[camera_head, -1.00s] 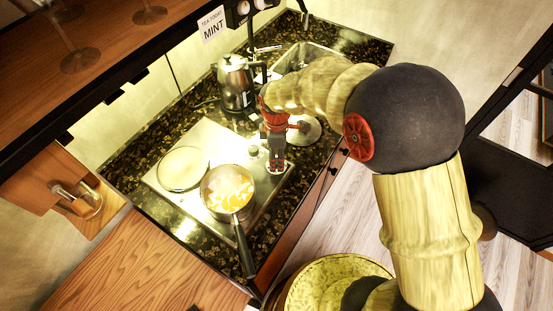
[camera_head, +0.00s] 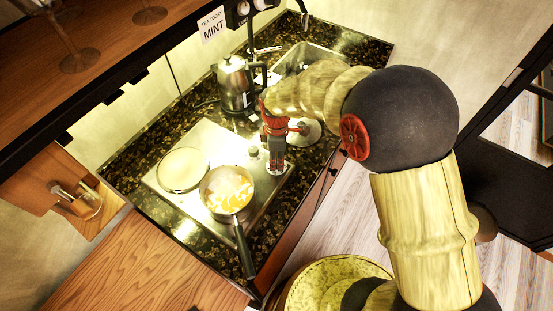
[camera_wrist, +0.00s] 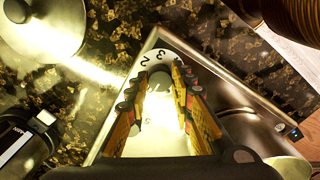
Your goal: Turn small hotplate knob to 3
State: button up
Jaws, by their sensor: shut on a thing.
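The steel hotplate (camera_head: 207,140) lies on the dark speckled counter. My gripper (camera_head: 274,170) points down at its right edge and also shows in the wrist view (camera_wrist: 160,74). Its fingers are shut on a small round knob (camera_wrist: 159,80), one on each side. A white dial (camera_wrist: 166,45) with black numerals, including 2 and 3, shows beyond the fingertips. The knob's pointer cannot be made out in the glare. Another knob (camera_head: 252,152) stands just left of my gripper. In the head view my gripper hides the held knob.
A pan of orange food (camera_head: 228,188) sits on the hotplate, its dark handle (camera_head: 244,247) towards the front edge. A pale round disc (camera_head: 183,169) lies left of it. A kettle (camera_head: 235,84) stands behind my gripper, near the sink (camera_head: 309,57).

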grip_shut()
